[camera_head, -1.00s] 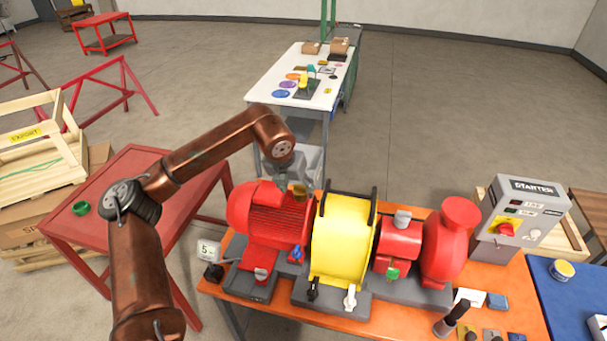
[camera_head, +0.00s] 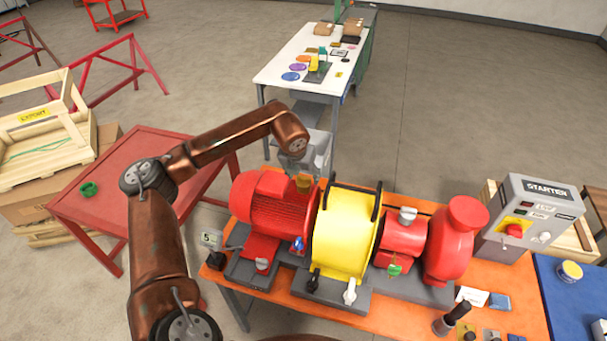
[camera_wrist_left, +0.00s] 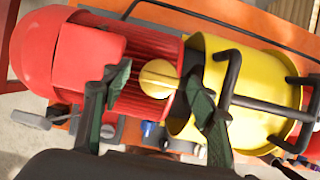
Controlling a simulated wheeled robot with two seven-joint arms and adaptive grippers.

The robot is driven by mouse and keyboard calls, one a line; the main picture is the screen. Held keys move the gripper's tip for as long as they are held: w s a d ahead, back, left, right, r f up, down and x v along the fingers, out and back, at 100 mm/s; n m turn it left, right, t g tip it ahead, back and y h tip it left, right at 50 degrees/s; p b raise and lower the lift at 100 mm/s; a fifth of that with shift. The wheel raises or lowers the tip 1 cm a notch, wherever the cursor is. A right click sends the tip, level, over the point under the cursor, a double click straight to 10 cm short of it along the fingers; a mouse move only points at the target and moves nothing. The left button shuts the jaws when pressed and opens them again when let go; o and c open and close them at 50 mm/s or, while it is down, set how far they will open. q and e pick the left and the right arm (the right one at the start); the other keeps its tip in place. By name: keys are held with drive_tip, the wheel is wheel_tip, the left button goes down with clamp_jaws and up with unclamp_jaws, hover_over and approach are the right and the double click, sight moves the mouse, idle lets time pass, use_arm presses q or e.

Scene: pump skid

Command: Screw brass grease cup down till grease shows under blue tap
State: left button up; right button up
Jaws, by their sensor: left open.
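The brass grease cup (camera_head: 304,184) sits on top of the red ribbed motor (camera_head: 274,206), beside the yellow coupling guard (camera_head: 343,236). The blue tap (camera_head: 298,244) is low on the motor's side near the guard. It also shows in the left wrist view (camera_wrist_left: 150,128). My left gripper (camera_wrist_left: 159,86) is open above the motor. In the left wrist view its two dark green fingers stand on either side of the round cup top (camera_wrist_left: 157,78), with gaps showing. In the head view the grey hand is above and behind the cup. I cannot see grease under the tap.
A red pump (camera_head: 458,238) and a grey starter box (camera_head: 530,218) stand to the right on the orange bench (camera_head: 375,312). A black handle (camera_wrist_left: 228,75) on the guard is close to one finger. A red table (camera_head: 95,225) stands left.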

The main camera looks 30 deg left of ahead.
use_arm(q)
drive_tip(key=c, duration=0.7)
drive_tip(key=shift+c, duration=2.3)
use_arm(e)
drive_tip(key=shift+w+a, duration=0.2)
drive_tip(key=shift+a, duration=0.15)
use_arm(q)
drive_tip(key=shift+m, duration=0.3)
use_arm(e)
drive_tip(key=shift+f, duration=0.2)
